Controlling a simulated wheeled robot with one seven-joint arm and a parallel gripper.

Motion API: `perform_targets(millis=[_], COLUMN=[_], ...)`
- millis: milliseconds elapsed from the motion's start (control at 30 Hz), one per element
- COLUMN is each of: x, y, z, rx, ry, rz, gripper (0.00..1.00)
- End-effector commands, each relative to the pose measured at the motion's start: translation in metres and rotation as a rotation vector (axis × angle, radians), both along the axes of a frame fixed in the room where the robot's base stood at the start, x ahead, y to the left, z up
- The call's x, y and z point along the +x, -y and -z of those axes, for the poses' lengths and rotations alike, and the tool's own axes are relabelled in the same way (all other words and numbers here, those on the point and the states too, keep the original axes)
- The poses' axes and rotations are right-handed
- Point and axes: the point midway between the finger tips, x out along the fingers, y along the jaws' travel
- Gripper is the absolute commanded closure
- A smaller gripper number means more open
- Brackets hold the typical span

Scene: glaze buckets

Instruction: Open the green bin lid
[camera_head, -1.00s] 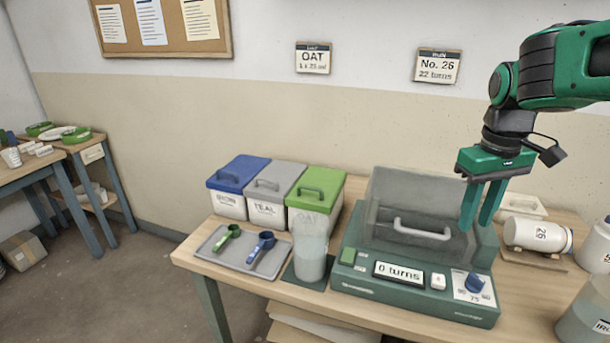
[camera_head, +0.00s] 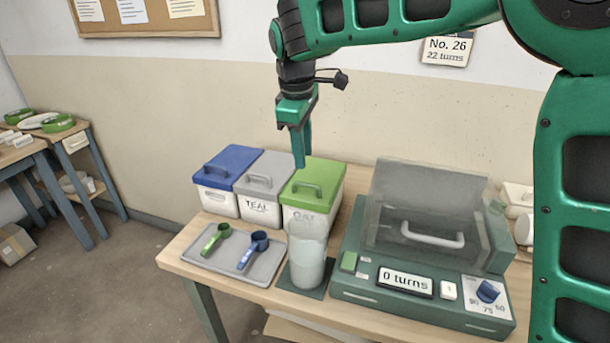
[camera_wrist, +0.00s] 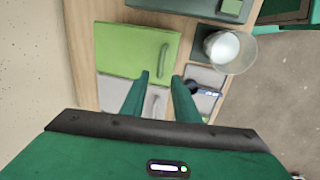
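The green bin lid (camera_head: 325,174) lies closed on a white bin (camera_head: 308,219), the right one of the three bins. Its green handle (camera_head: 307,187) is on top toward the front. The handle also shows in the wrist view (camera_wrist: 163,57). My gripper (camera_head: 300,164) points down at the left edge of the green lid, apparently above it. In the wrist view my gripper (camera_wrist: 160,78) has its two fingers apart with nothing between them, short of the handle. Contact is not visible.
The grey-lidded bin (camera_head: 262,208) and blue-lidded bin (camera_head: 220,200) stand close to the left. A jar (camera_head: 307,262) stands in front of the green-lidded bin. A tray (camera_head: 205,262) with two scoops lies at front left. A machine (camera_head: 430,295) with a clear cover stands right.

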Motion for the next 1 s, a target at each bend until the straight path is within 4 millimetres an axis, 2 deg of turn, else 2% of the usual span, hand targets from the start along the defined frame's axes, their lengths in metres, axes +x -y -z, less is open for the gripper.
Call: perform_targets(millis=[200,400,600,867,900,1000], x=[0.006,0.011,0.014,0.014,0.014,0.014], y=[0.003,0.004,0.005,0.005,0.005,0.005], z=[0.040,0.066,0.078,0.079,0.079,0.079], rx=[-0.002,-0.001,0.001,0.000,0.001,0.001], ry=[-0.004,-0.003,-0.001,0.000,-0.001,-0.001], rz=[0.002,0.000,0.002,0.002,0.002,0.002], gripper=[0.72,0.72,0.72,0.72,0.74,0.98])
